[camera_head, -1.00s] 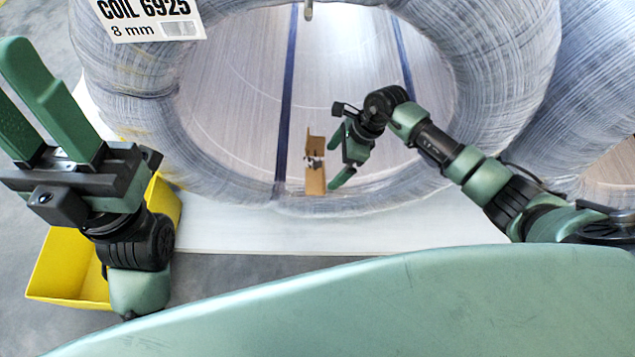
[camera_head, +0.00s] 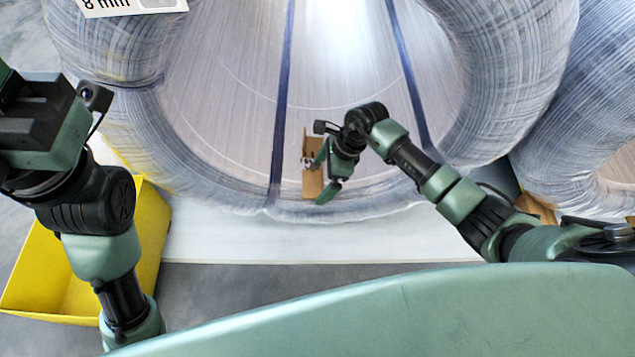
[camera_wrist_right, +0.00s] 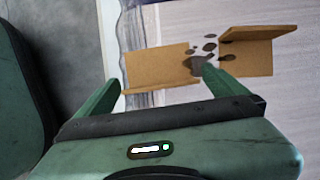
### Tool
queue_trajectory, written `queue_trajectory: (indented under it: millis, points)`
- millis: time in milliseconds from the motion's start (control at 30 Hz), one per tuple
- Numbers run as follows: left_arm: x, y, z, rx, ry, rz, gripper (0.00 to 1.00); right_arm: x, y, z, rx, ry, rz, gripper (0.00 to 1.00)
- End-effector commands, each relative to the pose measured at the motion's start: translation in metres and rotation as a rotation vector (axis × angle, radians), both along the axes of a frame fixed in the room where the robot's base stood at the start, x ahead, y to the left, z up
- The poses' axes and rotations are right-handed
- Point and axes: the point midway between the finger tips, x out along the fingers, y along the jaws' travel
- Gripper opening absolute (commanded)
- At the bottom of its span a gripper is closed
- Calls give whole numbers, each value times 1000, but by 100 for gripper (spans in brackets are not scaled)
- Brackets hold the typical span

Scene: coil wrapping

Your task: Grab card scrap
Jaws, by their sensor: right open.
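The card scrap (camera_head: 309,186) is a brown folded piece of cardboard inside the coil's opening, near its lower rim. In the right wrist view the card scrap (camera_wrist_right: 157,69) shows as two brown parts with dark ragged patches between them. My right gripper (camera_head: 325,172) is open and close to the scrap, overlapping its right side in the head view. In the wrist view its two fingers (camera_wrist_right: 160,80) are apart and reach toward the card, with no grip on it visible. My left gripper (camera_head: 40,115) is at the upper left, its fingertips cut off by the frame.
The large wrapped wire coil (camera_head: 510,95) surrounds the scrap and my right gripper. Another coil (camera_head: 590,110) stands at the right. A yellow bin (camera_head: 30,280) is on the floor at the lower left, partly behind my left arm. A white surface (camera_head: 230,240) lies below the coil.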

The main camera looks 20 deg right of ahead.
Motion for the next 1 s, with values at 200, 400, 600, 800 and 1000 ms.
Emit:
queue_trajectory:
  millis: [200,400,600,800,1000]
  points:
    - [0,0,0,0,1,0,36,0,0,1,0,0,0,69]
    - [0,0,0,0,1,0,36,0,0,1,0,0,0,44]
    - [0,0,2,0,-1,-1,36,0,0,4,0,-1,0,44]
    - [7,1,-3,-2,48,-2,36,1,-1,29,0,-3,0,44]
    - [13,3,-12,-7,118,-6,36,1,-1,71,-1,-4,0,44]
